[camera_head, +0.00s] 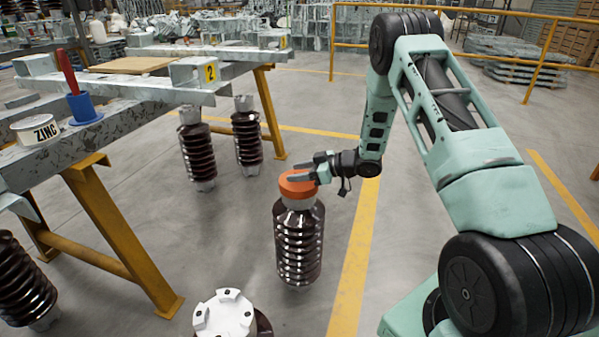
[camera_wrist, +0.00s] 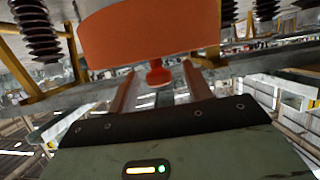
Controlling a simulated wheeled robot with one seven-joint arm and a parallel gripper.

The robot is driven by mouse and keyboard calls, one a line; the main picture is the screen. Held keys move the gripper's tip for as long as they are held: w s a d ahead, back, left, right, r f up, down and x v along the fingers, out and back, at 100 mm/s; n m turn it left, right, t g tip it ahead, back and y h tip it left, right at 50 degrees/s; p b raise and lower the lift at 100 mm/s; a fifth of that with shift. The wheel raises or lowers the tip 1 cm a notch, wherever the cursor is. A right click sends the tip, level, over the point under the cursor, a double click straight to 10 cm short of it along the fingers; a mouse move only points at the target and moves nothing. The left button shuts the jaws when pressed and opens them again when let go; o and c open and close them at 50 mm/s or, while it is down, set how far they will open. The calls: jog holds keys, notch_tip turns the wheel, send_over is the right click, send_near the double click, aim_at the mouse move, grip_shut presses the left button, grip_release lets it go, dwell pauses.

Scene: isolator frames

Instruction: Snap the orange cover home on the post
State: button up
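The orange cover (camera_head: 296,188) is on top of the brown ribbed post (camera_head: 298,245), over its pale grey top. I cannot tell whether it is fully seated. My gripper (camera_head: 300,172) is at the top of the cover, reaching in from the right. In the wrist view the cover (camera_wrist: 150,32) fills the upper middle, with its small knob (camera_wrist: 158,72) pointing down the picture. My two fingers (camera_wrist: 158,80) stand on either side of the knob with gaps visible, so the gripper looks open. The post is hidden in the wrist view.
Another post with a white cap (camera_head: 224,314) stands at the front. A steel table (camera_head: 120,92) on yellow legs is at left, holding a ZINC tin (camera_head: 36,131) and a blue holder (camera_head: 83,108). More ribbed posts (camera_head: 197,152) stand near it. The floor right of the post is clear.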

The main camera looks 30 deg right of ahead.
jog(key=p+v, duration=0.4)
jog(key=v, duration=1.3)
jog(key=shift+s+p, duration=0.15)
jog(key=shift+p, duration=0.15)
jog(key=shift+d+r, duration=0.15)
